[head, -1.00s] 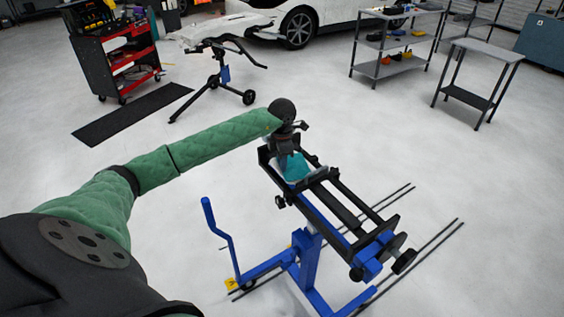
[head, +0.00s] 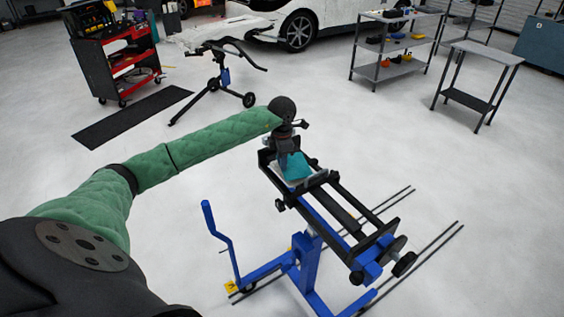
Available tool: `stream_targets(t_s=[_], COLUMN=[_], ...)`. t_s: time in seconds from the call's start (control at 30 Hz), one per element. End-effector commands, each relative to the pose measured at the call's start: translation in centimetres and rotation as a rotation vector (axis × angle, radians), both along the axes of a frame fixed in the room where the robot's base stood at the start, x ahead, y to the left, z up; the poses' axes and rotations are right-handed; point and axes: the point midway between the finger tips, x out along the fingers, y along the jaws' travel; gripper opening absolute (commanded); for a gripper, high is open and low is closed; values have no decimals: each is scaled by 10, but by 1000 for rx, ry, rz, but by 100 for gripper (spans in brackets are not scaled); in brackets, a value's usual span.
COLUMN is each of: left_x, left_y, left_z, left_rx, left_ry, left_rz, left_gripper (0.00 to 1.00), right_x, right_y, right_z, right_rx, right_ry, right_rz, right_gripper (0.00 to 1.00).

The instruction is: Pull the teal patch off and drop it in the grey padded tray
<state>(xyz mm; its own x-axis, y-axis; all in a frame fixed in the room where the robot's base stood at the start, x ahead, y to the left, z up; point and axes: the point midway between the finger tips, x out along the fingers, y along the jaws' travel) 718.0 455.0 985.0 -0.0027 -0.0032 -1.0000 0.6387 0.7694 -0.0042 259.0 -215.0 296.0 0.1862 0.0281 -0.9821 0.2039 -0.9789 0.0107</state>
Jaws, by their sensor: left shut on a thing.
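The teal patch (head: 297,167) is at the far left end of the black and blue stand (head: 345,216), over a light grey piece (head: 312,180). My left gripper (head: 284,158) is above the patch's left edge, pointing down, and is shut on the patch. The fingertips are small and partly hidden by the wrist. I cannot tell how much of the patch is lifted. My right gripper is not in view. I cannot make out which thing is the grey padded tray; the light grey piece under the patch may be it.
Black rails and a knob (head: 404,264) extend toward the front right of the stand. A blue handle (head: 212,222) rises at its left. A red tool cart (head: 122,58), a grey shelf (head: 396,45) and a small table (head: 480,52) stand farther back.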

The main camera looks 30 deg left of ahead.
Motion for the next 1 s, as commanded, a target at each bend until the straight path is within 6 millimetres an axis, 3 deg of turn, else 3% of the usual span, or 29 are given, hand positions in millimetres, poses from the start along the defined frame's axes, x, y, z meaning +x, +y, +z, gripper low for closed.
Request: stream_targets(t_s=[1.0], left_x=[0], left_y=[0], left_z=[41], left_rx=[0], left_ry=[1], left_rz=[-1], left_gripper=[0], right_x=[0], right_y=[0], right_z=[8], right_rx=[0], right_ry=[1], right_rz=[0], right_gripper=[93])
